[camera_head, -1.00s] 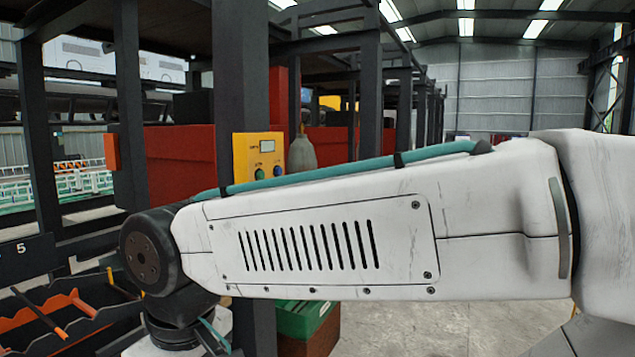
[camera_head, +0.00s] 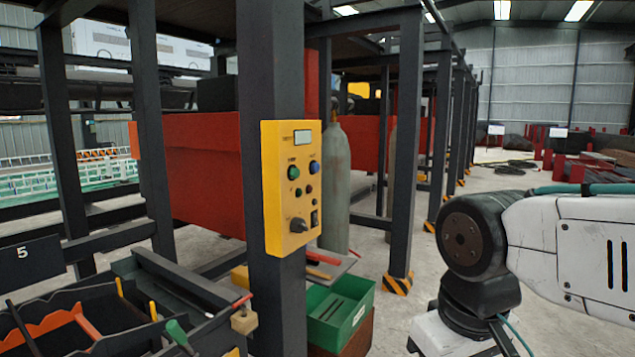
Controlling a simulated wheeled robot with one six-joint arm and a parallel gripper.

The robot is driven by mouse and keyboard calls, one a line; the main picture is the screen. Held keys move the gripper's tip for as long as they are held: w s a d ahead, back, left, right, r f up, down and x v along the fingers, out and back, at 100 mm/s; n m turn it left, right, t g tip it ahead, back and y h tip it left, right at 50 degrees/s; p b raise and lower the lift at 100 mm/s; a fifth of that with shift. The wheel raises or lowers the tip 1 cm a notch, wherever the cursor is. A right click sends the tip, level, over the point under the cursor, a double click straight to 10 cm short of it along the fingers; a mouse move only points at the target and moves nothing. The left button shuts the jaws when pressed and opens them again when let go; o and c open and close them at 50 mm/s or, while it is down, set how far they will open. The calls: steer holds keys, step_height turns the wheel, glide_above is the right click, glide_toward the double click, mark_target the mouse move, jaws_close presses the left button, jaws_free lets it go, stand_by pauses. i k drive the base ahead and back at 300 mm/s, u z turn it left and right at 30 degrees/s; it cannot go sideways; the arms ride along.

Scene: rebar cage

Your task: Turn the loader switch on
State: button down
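A yellow control box (camera_head: 285,217) is mounted on a dark steel post in the middle of the head view. It has a small display at the top, a green and a blue button, and smaller buttons below. A dark rotary knob (camera_head: 298,225) sits low on its face, with a small black switch (camera_head: 314,218) to its right. The labels are too small to read, so I cannot tell which control is the loader switch or how it is set. My arm is at the right, apart from the box. My gripper is not in the picture.
A dark steel post (camera_head: 270,80) carries the box. A green crate (camera_head: 340,312) stands below right, and a grey gas cylinder (camera_head: 335,185) behind. A tool bin (camera_head: 90,335) is at lower left. Floor between the striped post foot (camera_head: 397,284) and my arm looks clear.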

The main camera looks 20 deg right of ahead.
mark_target(298, 225)
steer(key=z, duration=0.05)
steer(key=k, duration=0.4)
steer(key=z, duration=0.25)
steer(key=i, duration=0.8)
steer(key=z, duration=0.65)
